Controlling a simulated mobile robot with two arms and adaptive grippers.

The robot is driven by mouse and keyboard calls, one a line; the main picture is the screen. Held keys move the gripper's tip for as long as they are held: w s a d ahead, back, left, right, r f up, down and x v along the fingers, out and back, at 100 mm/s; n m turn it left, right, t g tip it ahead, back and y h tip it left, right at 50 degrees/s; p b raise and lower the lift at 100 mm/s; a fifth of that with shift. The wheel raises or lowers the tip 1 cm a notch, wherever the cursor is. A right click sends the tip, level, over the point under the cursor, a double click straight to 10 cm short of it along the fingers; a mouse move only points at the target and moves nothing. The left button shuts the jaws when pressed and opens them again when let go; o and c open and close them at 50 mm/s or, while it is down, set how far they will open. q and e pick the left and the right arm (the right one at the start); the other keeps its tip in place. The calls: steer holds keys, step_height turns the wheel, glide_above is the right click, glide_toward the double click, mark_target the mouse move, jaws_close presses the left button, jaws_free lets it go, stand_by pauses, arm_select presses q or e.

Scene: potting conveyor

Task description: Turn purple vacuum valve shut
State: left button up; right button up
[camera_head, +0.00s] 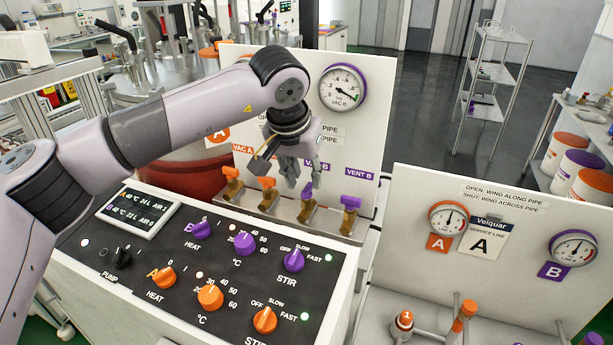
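The purple vacuum valve (307,193) stands in the row of valves at the foot of the upright white panel (370,100). Its brass body shows below the purple wing, but my gripper partly hides the wing. My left gripper (303,182) points down just above this valve. Its fingers are apart, one to the left of the wing and one close to its upper right. I cannot tell whether either finger touches the wing. The purple-rimmed vacuum gauge (343,87) is on the panel above, to the right. My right gripper is not in view.
Orange-winged valves (267,184) stand close on the left, and another valve (350,203) close on the right. The control box (215,255) with several knobs lies in front. A second panel (505,215) with gauges A and B stands at the right.

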mark_target(307, 191)
arm_select(q)
steer(key=shift+x, duration=1.05)
steer(key=shift+w+f, duration=0.2)
steer(key=shift+f, duration=0.2)
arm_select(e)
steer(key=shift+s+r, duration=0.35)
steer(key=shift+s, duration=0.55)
arm_select(q)
jaws_close()
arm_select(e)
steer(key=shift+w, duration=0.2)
